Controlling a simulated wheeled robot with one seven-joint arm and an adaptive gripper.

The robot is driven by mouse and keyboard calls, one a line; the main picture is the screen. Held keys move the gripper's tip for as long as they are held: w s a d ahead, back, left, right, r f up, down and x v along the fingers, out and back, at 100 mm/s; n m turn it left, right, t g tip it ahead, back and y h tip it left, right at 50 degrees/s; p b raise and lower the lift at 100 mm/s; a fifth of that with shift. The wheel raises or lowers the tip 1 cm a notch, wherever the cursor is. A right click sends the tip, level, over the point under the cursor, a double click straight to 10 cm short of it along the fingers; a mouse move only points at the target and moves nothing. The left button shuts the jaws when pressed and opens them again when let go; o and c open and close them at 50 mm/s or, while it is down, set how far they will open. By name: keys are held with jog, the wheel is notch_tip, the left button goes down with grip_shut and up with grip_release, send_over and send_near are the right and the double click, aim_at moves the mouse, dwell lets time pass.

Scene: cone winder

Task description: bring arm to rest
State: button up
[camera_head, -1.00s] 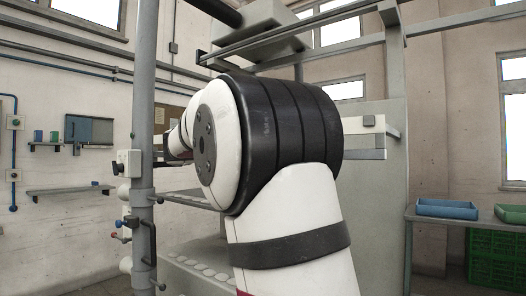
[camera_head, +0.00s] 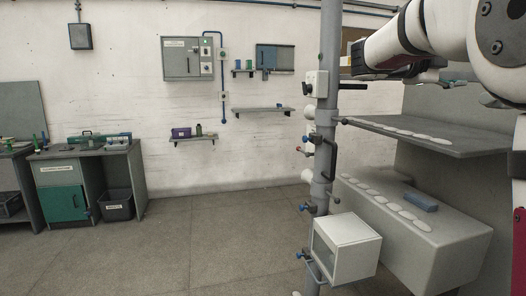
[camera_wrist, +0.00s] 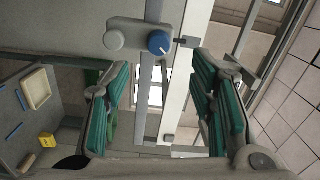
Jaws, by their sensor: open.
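My arm (camera_head: 455,35) reaches in from the upper right in the head view, a white arm with dark bands. Its far end lies near the grey post of the machine, and my gripper's fingertips cannot be made out there. In the wrist view my gripper (camera_wrist: 160,108) has its two green-padded fingers spread wide apart, with nothing between them. Behind the gap are a pale machine upright and a blue knob (camera_wrist: 158,43) beside a round grey cap. The knob appears beyond the fingers, apart from them.
A grey post (camera_head: 328,110) with valves and a white box (camera_head: 346,250) stands near the arm. Right of it are a machine shelf (camera_head: 440,137) and a pale block (camera_head: 430,245) with a blue piece on it. The floor (camera_head: 220,235) at left is clear up to a workbench (camera_head: 85,150).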

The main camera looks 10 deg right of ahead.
jog(key=w+a+r+n+t+y, duration=0.1)
jog(key=w+a+n+t+y, duration=0.1)
jog(key=a+n+t+y, duration=0.5)
jog(key=w+a+n+t+y, duration=0.3)
jog(key=a+n+t, duration=0.5)
jog(key=a+n, duration=0.3)
jog(key=s+a+f+n+g+y, duration=0.1)
jog(key=s+a+f+n+y, duration=0.25)
jog(key=a+f, duration=0.2)
jog(key=s+a+f+n+g+y, duration=0.1)
jog(key=s+a+f+n+y, duration=0.2)
jog(key=a+f+n+y, duration=0.3)
jog(key=s+a+f+n+g, duration=0.1)
jog(key=s+f+g, duration=0.4)
jog(key=s+f, duration=0.5)
jog(key=s+a+f+n+g+h+p, duration=0.1)
jog(key=s+f+n+g, duration=0.3)
jog(key=s+f, duration=0.7)
jog(key=s+a+g, duration=0.1)
jog(key=s, duration=0.4)
jog(key=shift+s+a+n+g, duration=0.15)
jog(key=shift+a+n+g, duration=0.15)
jog(key=shift+n, duration=0.05)
